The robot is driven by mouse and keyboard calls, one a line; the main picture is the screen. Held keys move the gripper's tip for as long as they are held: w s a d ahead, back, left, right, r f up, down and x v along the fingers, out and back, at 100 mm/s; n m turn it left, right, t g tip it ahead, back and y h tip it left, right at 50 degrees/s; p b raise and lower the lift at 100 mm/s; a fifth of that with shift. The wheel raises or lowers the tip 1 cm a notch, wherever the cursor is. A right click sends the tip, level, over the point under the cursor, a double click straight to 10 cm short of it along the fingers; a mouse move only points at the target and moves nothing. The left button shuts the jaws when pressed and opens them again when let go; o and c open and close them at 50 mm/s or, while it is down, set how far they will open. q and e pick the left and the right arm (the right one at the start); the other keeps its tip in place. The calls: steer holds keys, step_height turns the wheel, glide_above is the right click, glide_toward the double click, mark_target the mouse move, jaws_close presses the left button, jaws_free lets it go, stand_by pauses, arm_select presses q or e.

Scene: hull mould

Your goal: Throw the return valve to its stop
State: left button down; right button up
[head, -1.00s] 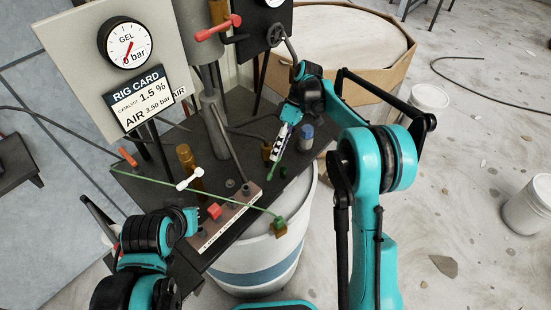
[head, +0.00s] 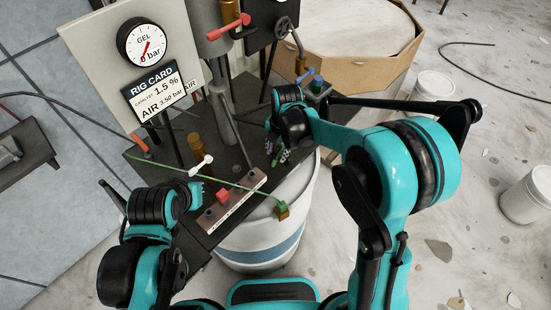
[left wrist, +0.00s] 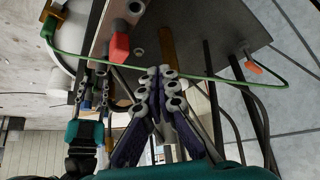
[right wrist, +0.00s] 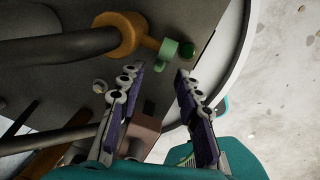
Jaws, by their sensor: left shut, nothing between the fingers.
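I cannot tell by label which handle is the return valve. In the right wrist view a green lever (right wrist: 168,52) sits on an orange-brass valve body (right wrist: 122,36) at the end of a dark pipe. My right gripper (right wrist: 160,78) is open, its fingers just short of the lever with nothing between them; in the head view it (head: 278,154) points down over the dark bench top. My left gripper (left wrist: 160,74) is shut and empty, near a red block (left wrist: 119,47). In the head view a white lever (head: 201,165) sits on a brass valve (head: 196,148).
A red lever (head: 229,27) is on the grey cylinder. A green line (head: 240,184) crosses the bench to a brass fitting (head: 283,211). A white drum (head: 268,245) stands below the bench edge. A gel gauge (head: 145,42) and rig card (head: 155,92) stand behind.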

mark_target(275, 159)
steer(key=f, duration=0.2)
steer(key=f+b, duration=0.1)
steer(key=f, duration=0.1)
steer(key=shift+w+a+f, duration=0.15)
steer(key=shift+a+f, duration=0.05)
steer(key=shift+f, duration=0.1)
jaws_close()
steer(key=shift+a, duration=0.15)
